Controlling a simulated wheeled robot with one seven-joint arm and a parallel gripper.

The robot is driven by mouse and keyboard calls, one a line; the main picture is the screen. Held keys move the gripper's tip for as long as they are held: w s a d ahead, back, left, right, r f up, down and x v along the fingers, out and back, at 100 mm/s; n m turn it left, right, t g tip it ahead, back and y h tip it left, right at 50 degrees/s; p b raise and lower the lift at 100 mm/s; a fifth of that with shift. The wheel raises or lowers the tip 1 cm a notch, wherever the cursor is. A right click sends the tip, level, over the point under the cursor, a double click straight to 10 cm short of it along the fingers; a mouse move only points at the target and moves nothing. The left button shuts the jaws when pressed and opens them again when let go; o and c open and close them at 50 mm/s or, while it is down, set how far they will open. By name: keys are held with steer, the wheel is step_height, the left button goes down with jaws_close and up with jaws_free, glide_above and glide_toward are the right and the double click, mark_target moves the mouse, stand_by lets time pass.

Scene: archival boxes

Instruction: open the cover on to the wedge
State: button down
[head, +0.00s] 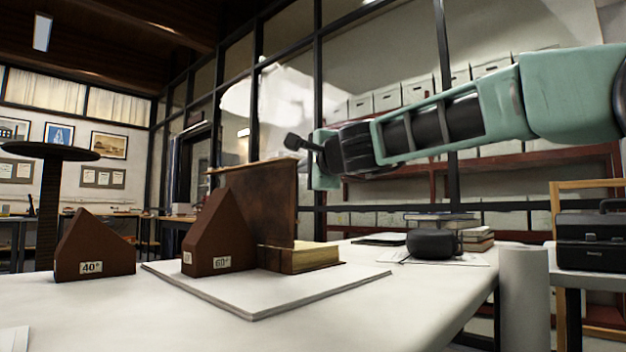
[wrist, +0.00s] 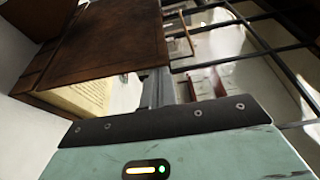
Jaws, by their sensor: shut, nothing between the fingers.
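A brown book lies on a pale board, its cover (head: 272,198) standing nearly upright above the cream page block (head: 312,258). In the wrist view, the cover (wrist: 112,45) and page block (wrist: 88,97) fill the upper left. A dark brown wedge (head: 222,243) labelled 60° stands on the board left of the page block and hides part of the cover. I cannot tell whether the cover touches it. My gripper (head: 294,141) is shut and empty at the cover's top right corner; it also shows in the wrist view (wrist: 158,88). Contact with the cover is unclear.
A second wedge (head: 94,252) labelled 40° stands on the white table (head: 350,318) at the left. The board (head: 258,306) has clear room in front. A dark rounded object (head: 432,244) and stacked books (head: 476,238) are behind, right. A black case (head: 590,242) stands far right.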

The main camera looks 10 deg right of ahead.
steer(key=s+a+f+n+t+b, duration=0.1)
steer(key=s+a+n+b, duration=0.3)
steer(key=a+n, duration=0.1)
steer(key=shift+s+a+y, duration=0.25)
steer(key=shift+a+y, duration=0.15)
steer(key=shift+a, duration=0.15)
steer(key=shift+s+f, duration=0.1)
